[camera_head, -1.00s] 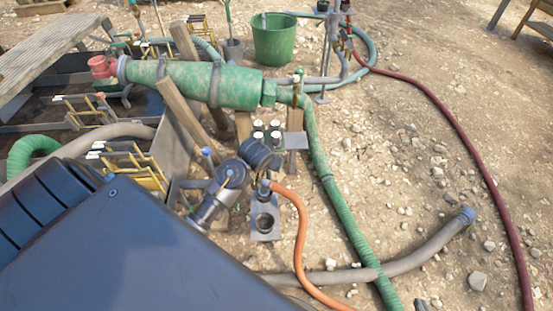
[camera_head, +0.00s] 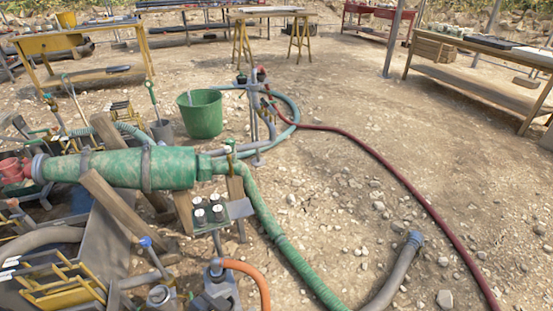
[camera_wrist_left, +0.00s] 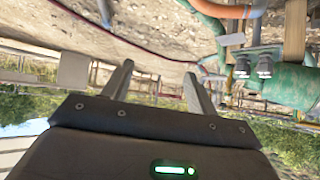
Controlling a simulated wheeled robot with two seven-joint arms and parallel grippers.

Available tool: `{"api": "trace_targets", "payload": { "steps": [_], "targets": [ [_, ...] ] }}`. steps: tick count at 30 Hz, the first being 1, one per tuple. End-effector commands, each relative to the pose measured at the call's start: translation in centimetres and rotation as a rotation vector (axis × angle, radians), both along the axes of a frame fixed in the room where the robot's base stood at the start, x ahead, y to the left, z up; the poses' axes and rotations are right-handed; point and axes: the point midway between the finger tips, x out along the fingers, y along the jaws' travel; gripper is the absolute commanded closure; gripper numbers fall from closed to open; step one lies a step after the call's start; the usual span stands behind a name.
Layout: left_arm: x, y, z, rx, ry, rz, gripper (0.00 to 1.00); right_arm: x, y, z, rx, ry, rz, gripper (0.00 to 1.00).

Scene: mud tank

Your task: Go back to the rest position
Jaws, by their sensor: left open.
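My left gripper (camera_wrist_left: 157,84) shows in the left wrist view, with its two dark fingers apart and nothing between them. That view is upside down, with the ground at the top and trees below. The green cylinder (camera_wrist_left: 297,92) and a small panel with dark knobs (camera_wrist_left: 254,62) lie to the right of the fingers, apart from them. In the head view I cannot clearly make out the left gripper near the bottom edge. My right gripper is in neither view.
The green mottled cylinder (camera_head: 120,169) rests on wooden supports at the left. A green bucket (camera_head: 201,114) stands behind it. A green hose (camera_head: 283,243), an orange hose (camera_head: 254,275) and a dark red hose (camera_head: 400,178) cross the stony ground. Tables stand farther back. Open ground lies at centre right.

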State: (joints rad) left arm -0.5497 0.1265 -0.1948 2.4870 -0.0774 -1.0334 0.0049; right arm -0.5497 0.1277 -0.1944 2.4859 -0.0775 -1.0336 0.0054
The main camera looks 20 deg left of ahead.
Motion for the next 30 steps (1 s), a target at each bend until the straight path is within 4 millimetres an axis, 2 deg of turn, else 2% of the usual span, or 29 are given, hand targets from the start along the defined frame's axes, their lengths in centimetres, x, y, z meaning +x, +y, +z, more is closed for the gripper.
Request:
{"api": "trace_targets", "payload": {
  "steps": [2,4,7,11,14,17,21,25,30],
  "targets": [
    [0.1,0.0,-0.1,0.001,0.004,0.0,0.42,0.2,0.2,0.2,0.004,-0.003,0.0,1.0],
    [0.3,0.0,-0.8,0.004,0.022,0.002,0.42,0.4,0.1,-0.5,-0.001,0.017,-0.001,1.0],
    [0.7,0.1,-3.1,0.014,0.076,0.007,0.42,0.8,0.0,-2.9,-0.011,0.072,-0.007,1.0],
    [0.4,0.6,-8.5,0.037,0.189,0.019,0.42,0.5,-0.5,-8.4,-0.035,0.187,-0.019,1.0],
    [-1.2,1.5,-13.3,0.058,0.285,0.034,0.42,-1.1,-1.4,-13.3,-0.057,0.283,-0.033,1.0],
    [-4.0,2.7,-17.7,0.083,0.381,0.048,0.42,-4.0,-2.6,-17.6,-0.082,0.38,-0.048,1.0],
    [-9.8,4.9,-22.4,0.122,0.514,0.068,0.42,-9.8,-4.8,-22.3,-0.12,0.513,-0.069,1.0],
    [-16.0,7.1,-24.9,0.159,0.623,0.085,0.42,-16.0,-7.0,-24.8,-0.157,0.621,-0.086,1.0],
    [-22.5,9.2,-26.0,0.194,0.721,0.098,0.42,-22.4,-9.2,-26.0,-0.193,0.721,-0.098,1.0]
  ]
}}
